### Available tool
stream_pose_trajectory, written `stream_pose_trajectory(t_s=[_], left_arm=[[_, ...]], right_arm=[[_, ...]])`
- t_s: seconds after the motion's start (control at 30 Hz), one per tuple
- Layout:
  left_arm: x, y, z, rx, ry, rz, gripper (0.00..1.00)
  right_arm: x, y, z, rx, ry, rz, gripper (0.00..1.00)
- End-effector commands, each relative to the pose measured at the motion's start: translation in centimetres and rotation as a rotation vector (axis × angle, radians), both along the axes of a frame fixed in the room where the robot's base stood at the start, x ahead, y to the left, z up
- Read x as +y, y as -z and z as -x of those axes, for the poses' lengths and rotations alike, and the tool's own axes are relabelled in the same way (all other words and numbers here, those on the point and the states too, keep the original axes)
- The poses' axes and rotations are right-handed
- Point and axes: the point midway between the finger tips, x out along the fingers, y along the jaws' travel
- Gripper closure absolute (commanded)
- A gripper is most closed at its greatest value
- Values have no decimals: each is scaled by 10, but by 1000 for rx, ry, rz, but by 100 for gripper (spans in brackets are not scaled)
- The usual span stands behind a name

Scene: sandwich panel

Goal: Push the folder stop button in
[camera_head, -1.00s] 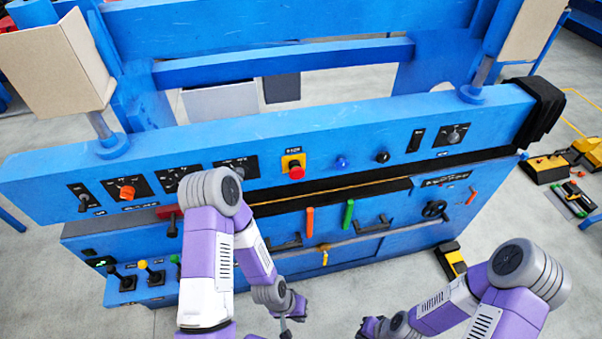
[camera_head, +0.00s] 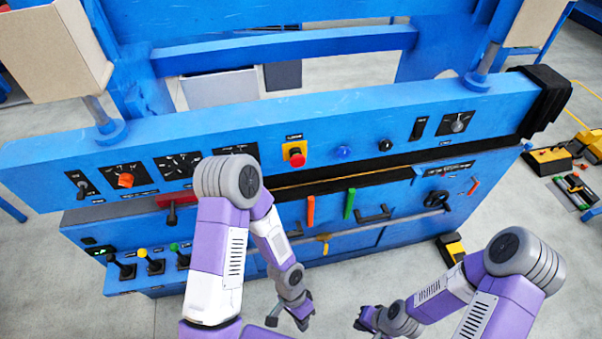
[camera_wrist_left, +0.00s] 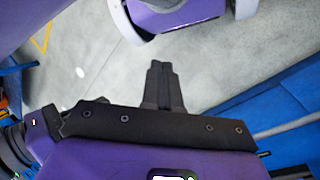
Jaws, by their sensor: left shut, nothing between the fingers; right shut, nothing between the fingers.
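A red mushroom button (camera_head: 297,158) on a yellow plate sits on the upper blue beam, near its middle. It looks like the stop button, but its label is too small to read. My left gripper (camera_head: 303,322) is low in front of the machine, below and well apart from the red button. In the left wrist view its fingers (camera_wrist_left: 162,86) are together, with nothing between them, over the grey floor. My right gripper (camera_head: 360,325) is shut and low, to the right of the left one, away from the panel.
A blue knob (camera_head: 344,152) and a black knob (camera_head: 386,145) sit right of the red button. An orange handle (camera_head: 310,211) and a green handle (camera_head: 349,204) stand on the lower panel. Joysticks (camera_head: 155,262) are at lower left. Grey floor (camera_head: 400,285) is free in front.

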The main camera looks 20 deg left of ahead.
Motion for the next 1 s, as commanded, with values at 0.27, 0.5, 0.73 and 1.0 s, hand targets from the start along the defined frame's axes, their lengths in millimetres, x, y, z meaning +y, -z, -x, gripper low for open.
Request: stream_pose_trajectory(t_s=[0.27,0.5,0.73,1.0], left_arm=[[55,-9,9,53,770,-201,100],[104,-43,-58,33,1345,-574,100],[97,-115,-152,-67,1736,-1095,100],[41,-208,-207,-232,1872,-1646,100]], right_arm=[[0,20,0,0,0,0,100],[0,35,0,0,0,0,100],[0,49,0,0,0,0,100],[0,60,0,0,0,0,100]])
